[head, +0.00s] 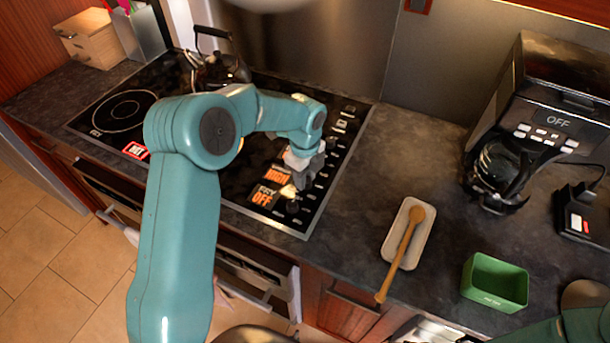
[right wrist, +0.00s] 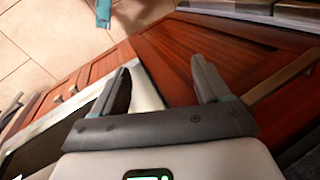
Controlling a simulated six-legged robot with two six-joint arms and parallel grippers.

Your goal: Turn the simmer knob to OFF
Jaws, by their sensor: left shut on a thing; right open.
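My left gripper (head: 302,178) reaches down over the right side of the black cooktop (head: 232,180). It is shut at the knob beside the upper orange-lettered label (head: 277,176). That knob is mostly hidden by the fingers; I take it for the simmer knob. The label is partly covered and too small to read surely, but it does not look like OFF. My right gripper (right wrist: 164,82) is open and empty in the right wrist view, near wooden cabinet fronts.
A dark kettle (head: 218,70) stands at the cooktop's back. To the right are a wooden spoon (head: 402,252) on a pale rest (head: 418,208), a green box (head: 495,284) and a coffee maker (head: 500,165) showing OFF. The counter between cooktop and spoon rest is clear.

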